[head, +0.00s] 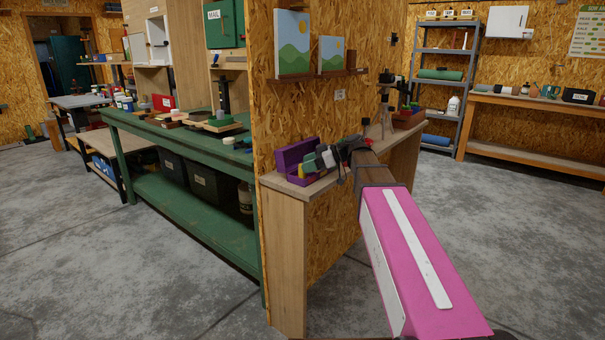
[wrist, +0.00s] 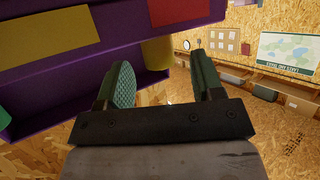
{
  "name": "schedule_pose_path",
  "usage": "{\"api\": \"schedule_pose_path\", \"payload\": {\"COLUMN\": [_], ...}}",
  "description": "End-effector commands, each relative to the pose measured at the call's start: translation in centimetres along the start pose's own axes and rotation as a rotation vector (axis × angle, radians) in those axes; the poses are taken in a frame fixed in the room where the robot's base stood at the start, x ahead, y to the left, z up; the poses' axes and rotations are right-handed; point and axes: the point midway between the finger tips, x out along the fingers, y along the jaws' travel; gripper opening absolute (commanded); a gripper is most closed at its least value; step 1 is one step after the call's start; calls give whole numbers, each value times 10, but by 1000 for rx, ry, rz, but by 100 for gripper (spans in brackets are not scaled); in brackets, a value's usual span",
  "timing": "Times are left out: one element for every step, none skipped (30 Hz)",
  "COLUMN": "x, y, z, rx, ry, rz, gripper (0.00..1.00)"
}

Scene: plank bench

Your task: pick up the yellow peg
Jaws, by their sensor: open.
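A purple holder (head: 296,154) stands on the narrow wooden bench, at the left end of its top. In the wrist view the purple holder (wrist: 95,75) fills the upper left. A yellow peg (wrist: 157,52) shows beside the holder, beyond and between my fingertips; its far end is cut off by the holder's edge. In the head view a small yellow patch (head: 303,171) shows at the holder, mostly hidden by my gripper. My gripper (head: 313,163) is open and close in front of the holder. In the wrist view my gripper (wrist: 163,75) has nothing between its green-padded fingers.
The holder carries a flat yellow patch (wrist: 50,37) and a red one (wrist: 178,9). The narrow wooden bench (head: 297,188) runs along a chipboard wall. A camera-like tripod (head: 384,108) stands farther along it. A green workbench (head: 180,140) is to the left.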

Motion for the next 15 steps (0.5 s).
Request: {"api": "schedule_pose_path", "payload": {"x": [7, 11, 14, 15, 16, 16, 16, 16, 16, 16, 16, 16, 16, 15, 15], "y": [0, 0, 0, 0, 0, 0, 0, 0, 0, 0, 0, 0, 0, 0, 0], "z": [0, 0, 0, 0, 0, 0, 0, 0, 0, 0, 0, 0, 0, 0, 0], "rx": [0, 0, 0, 0, 0, 0, 0, 0, 0, 0, 0, 0, 0, 0, 0], "ry": [0, 0, 0, 0, 0, 0, 0, 0, 0, 0, 0, 0, 0, 0, 0], "rz": [-2, -1, -1, 0, 0, 0, 0, 1, 1, 1, 0, 0, 0, 0, 0], "gripper": [61, 61, 61, 61, 61, 61, 61, 61, 61, 61, 55, 42, 32, 22, 9]}}
